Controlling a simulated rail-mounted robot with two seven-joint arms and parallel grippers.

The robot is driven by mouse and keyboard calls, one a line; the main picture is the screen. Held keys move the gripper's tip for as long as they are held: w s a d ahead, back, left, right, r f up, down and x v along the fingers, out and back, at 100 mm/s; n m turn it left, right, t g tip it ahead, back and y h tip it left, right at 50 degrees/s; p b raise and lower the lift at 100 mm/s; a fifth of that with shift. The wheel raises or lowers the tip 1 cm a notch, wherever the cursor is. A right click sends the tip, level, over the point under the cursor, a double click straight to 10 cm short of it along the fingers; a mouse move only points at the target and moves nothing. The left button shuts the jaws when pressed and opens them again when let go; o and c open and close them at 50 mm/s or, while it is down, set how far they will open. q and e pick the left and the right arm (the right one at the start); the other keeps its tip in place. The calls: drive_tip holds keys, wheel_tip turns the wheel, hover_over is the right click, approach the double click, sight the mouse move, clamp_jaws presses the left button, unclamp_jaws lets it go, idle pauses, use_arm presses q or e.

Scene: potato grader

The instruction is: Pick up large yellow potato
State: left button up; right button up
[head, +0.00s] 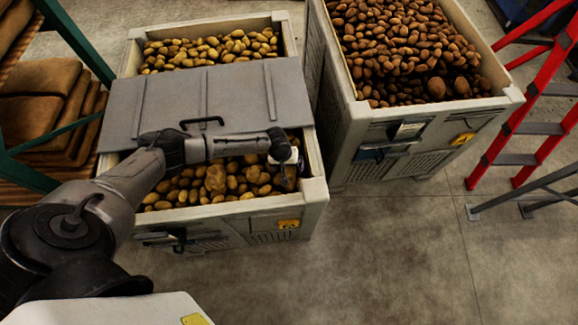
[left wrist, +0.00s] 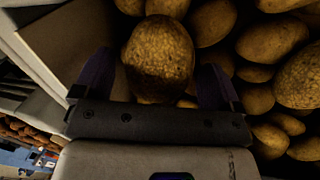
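A large yellow potato (left wrist: 158,55) lies between the two fingers of my left gripper (left wrist: 158,82) in the left wrist view. The fingers are spread, with a small gap on each side of it, and its lower part is shaded. In the head view my left gripper (head: 287,178) points down into the front right corner of the near crate (head: 314,192), over yellow potatoes. It hides what lies right beneath it there. Another big, lumpy potato (head: 215,179) lies in the middle of the same crate. My right gripper is not in view.
A grey lid (head: 235,95) with a black handle covers the middle of the near crate. The crate's wall (left wrist: 75,40) is close beside the left finger. A second crate (head: 345,120) of brown potatoes stands right, a red ladder (head: 520,120) beyond. The front floor is clear.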

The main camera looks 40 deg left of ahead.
use_arm(q)
drive_tip(key=c, duration=1)
drive_tip(key=shift+r, duration=0.1)
